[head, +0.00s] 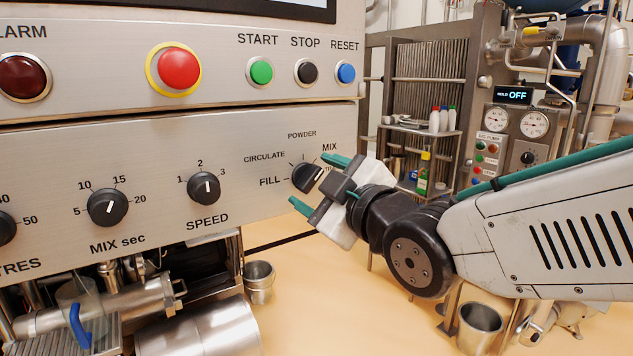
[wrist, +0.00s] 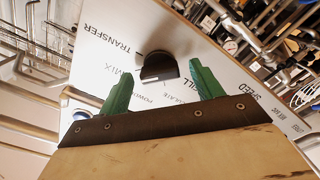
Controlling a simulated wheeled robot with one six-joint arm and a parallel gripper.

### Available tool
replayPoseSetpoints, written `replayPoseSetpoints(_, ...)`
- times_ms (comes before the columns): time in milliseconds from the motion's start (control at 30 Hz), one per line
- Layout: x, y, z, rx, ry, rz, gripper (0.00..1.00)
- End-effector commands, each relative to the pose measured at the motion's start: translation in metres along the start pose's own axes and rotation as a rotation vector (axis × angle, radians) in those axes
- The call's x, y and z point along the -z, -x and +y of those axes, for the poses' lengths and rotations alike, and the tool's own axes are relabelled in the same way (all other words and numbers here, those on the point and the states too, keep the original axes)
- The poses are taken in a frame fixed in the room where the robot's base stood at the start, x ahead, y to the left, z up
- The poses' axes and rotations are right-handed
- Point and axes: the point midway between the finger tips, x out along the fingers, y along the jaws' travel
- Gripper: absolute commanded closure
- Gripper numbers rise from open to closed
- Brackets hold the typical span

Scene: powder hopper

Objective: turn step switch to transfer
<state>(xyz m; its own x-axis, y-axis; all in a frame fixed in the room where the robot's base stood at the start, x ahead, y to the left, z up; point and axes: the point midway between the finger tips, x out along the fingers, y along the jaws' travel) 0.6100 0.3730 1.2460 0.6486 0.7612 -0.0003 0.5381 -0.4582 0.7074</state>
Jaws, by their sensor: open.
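The step switch (head: 306,178) is a round dark knob on the grey machine panel, with FILL, CIRCULATE, POWDER and MIX printed around it. In the wrist view the knob (wrist: 158,66) shows between my fingers, and the TRANSFER label (wrist: 118,36) is readable at upper left. My gripper (head: 317,183) is open in front of the knob, with one green finger above it and one below. In the wrist view my gripper (wrist: 158,80) has a gap on both sides of the knob; no contact is visible. My gripper hides the TRANSFER label in the head view. I cannot tell for certain where the knob points.
The SPEED knob (head: 204,188) and MIX sec knob (head: 107,207) sit to the left on the same panel. Above are the red emergency button (head: 179,69) and the START button (head: 261,71). A metal cup (head: 259,281) is below the panel.

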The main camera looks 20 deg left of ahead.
Motion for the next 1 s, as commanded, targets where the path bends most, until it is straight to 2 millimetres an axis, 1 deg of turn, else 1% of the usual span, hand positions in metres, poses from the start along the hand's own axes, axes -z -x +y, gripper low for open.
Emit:
replayPoseSetpoints(100,0.0000,-0.0073,-0.0001,0.000,0.000,0.000,0.35)
replayPoseSetpoints(367,0.0000,-0.0085,0.0001,0.000,0.000,0.000,0.35)
replayPoseSetpoints(467,-0.0001,-0.0084,0.0001,0.000,0.000,0.000,0.60)
replayPoseSetpoints(500,-0.0001,-0.0084,0.0002,0.000,0.000,0.000,0.71)
replayPoseSetpoints(533,-0.0001,-0.0084,0.0002,0.000,0.000,0.000,0.79)
replayPoseSetpoints(833,-0.0003,-0.0082,0.0001,0.000,-0.020,-0.001,0.79)
replayPoseSetpoints(1000,-0.0004,-0.0082,0.0001,0.000,-0.088,-0.001,0.79)
